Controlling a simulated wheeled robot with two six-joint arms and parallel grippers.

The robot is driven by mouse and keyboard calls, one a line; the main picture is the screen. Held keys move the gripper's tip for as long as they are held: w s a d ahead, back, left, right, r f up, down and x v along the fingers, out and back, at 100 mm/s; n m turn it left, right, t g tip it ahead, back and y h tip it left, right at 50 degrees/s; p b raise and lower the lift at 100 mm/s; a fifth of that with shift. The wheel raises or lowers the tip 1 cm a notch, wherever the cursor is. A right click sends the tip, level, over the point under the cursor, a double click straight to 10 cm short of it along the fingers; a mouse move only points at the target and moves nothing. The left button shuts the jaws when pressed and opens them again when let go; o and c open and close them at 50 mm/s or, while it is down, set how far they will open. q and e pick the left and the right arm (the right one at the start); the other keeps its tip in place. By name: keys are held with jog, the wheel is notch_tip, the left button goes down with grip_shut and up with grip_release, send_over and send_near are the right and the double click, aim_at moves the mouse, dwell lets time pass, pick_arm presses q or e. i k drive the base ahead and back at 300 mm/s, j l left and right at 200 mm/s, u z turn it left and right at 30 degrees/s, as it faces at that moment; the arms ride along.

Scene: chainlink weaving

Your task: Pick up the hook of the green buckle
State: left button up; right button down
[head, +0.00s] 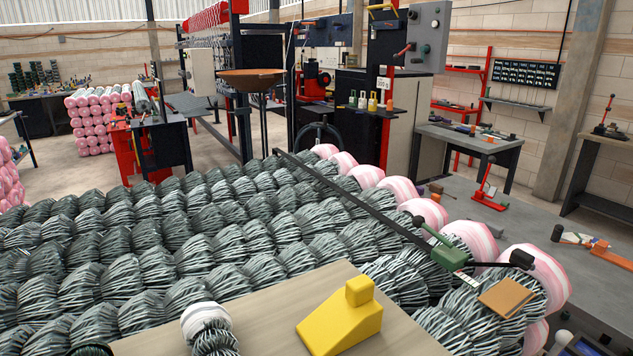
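A green buckle (449,258) lies over the mesh rolls at the right, at the near end of a long dark strap or bar (350,199). A dark knob-like end (418,221) shows up-left of it, and another dark end (521,260) to its right, over a pink-wrapped roll. I cannot tell which dark end is the hook. Neither of my grippers can be made out in the head view.
Rows of grey mesh rolls (160,235) fill the middle. A yellow wedge (343,318) stands on a pale board (265,318) in front. A brown pad (508,298) lies on rolls below the buckle. A grey bench (540,235) with tools stands to the right.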

aim_at(525, 260)
jog(key=k+j+u, duration=0.4)
jog(key=l+z, duration=0.1)
jog(key=z, duration=0.4)
jog(key=l+z, duration=0.15)
jog(key=z, duration=0.35)
jog(key=l+z, duration=0.1)
jog(key=z, duration=0.4)
